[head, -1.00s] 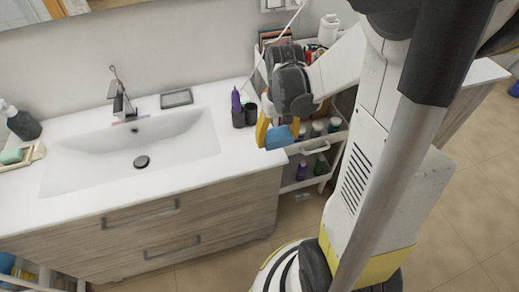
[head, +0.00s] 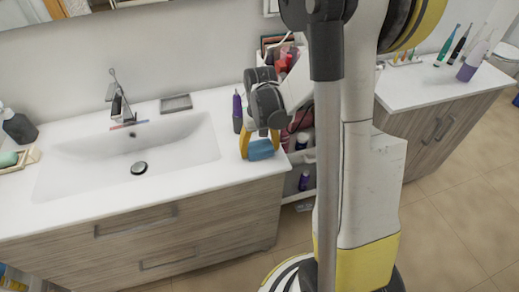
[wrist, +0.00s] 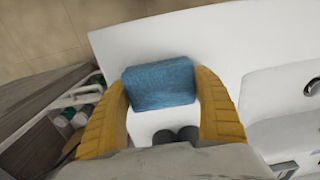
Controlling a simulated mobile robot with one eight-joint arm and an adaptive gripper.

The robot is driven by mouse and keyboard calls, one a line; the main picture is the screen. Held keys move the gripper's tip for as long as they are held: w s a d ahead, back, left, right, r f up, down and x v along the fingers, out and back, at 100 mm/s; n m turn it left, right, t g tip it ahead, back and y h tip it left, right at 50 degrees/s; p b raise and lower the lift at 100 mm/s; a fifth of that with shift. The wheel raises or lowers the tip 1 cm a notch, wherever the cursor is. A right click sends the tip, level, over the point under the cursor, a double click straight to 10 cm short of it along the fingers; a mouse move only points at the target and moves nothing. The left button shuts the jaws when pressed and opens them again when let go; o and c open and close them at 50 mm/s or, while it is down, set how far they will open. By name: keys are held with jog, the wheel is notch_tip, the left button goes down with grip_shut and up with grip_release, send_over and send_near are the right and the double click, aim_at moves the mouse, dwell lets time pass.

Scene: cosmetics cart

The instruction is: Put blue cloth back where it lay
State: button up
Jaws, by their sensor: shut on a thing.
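The blue cloth (head: 262,150) looks like a small folded block. My gripper (head: 259,143) is shut on it, with a yellow finger at each side. In the wrist view the cloth (wrist: 160,83) spans the gap between the fingertips (wrist: 161,88), over the white countertop (wrist: 225,50). In the head view it is at the right end of the countertop (head: 235,165), right of the sink (head: 120,160). I cannot tell whether the cloth touches the counter.
A cart (head: 306,165) with bottles stands right of the counter. The faucet (head: 119,103) and a grey soap dish (head: 176,103) are behind the sink. Counter front right is clear.

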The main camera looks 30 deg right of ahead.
aim_at(260, 145)
jog(key=shift+f, duration=0.2)
jog(key=o, duration=1.4)
notch_tip(260, 145, up, 12)
jog(key=p, duration=0.4)
jog(key=shift+r, duration=0.15)
jog(key=s+a+r+n+t, duration=0.3)
jog(key=s+a+r+t, duration=0.4)
jog(key=s+a+r, duration=0.3)
jog(key=shift+s+a, duration=0.5)
jog(key=shift+a, duration=1.25)
jog(key=shift+f, duration=0.1)
